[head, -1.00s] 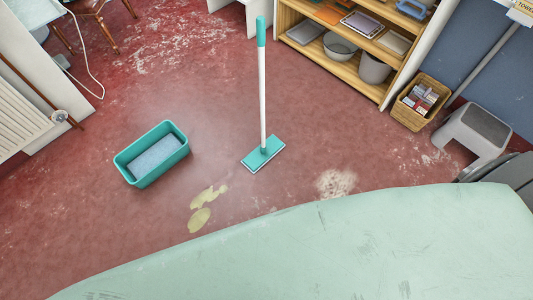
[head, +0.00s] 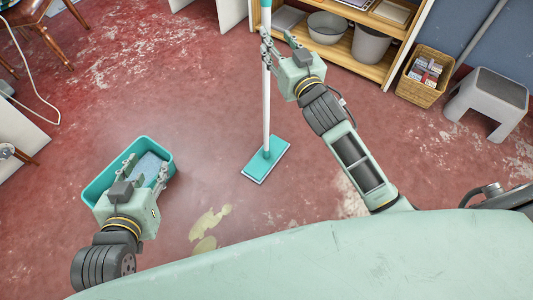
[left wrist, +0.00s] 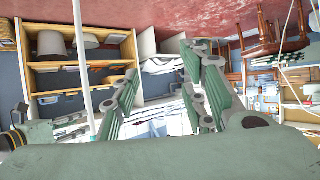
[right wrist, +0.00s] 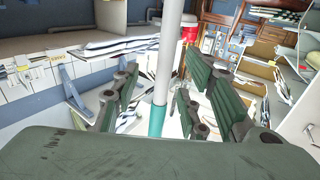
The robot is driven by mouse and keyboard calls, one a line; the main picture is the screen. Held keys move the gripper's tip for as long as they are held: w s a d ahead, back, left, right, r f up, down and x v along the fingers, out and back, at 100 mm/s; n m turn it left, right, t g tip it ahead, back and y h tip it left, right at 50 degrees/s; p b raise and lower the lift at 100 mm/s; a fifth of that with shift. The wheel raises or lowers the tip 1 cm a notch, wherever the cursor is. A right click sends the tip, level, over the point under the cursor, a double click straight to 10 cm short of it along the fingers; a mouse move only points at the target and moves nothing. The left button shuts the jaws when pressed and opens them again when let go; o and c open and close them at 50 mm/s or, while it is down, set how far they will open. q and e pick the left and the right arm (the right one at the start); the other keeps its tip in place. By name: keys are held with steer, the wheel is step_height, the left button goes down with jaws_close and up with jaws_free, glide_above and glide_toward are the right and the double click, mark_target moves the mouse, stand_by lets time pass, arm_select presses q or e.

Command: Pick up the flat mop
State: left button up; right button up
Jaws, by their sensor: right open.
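The flat mop stands upright on the red floor, its teal head (head: 265,158) flat down and its white pole (head: 267,100) rising to a teal grip at the top edge of the head view. My right gripper (head: 276,42) is open at the upper pole. In the right wrist view the pole (right wrist: 168,60) passes between the spread fingers (right wrist: 155,95), with the teal grip (right wrist: 156,120) close to the palm. My left gripper (head: 146,170) is open and empty, in front of the teal bucket. The pole also shows in the left wrist view (left wrist: 82,70), outside the fingers.
The teal bucket (head: 98,187) stands on the floor at left, partly hidden by my left gripper. Wooden shelves (head: 385,38) with bins stand behind my right arm. A wicker basket (head: 420,88) and a grey step stool (head: 490,95) are at right. Yellowish patches (head: 208,222) mark the floor.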

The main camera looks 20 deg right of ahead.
steer(key=w+a+b, duration=0.1)
steer(key=w, duration=0.5)
steer(key=shift+w+b, duration=0.2)
steer(key=shift+b, duration=0.1)
arm_select(q)
steer(key=w+d+r+t+h, duration=0.1)
steer(key=w+d+r+t, duration=0.1)
steer(key=r+t, duration=0.3)
steer(key=shift+w+r+h, duration=0.3)
steer(key=shift+w+r, duration=0.4)
steer(key=shift+r, duration=1)
arm_select(e)
steer(key=shift+a+r, duration=0.1)
steer(key=shift+a, duration=0.05)
jaws_close()
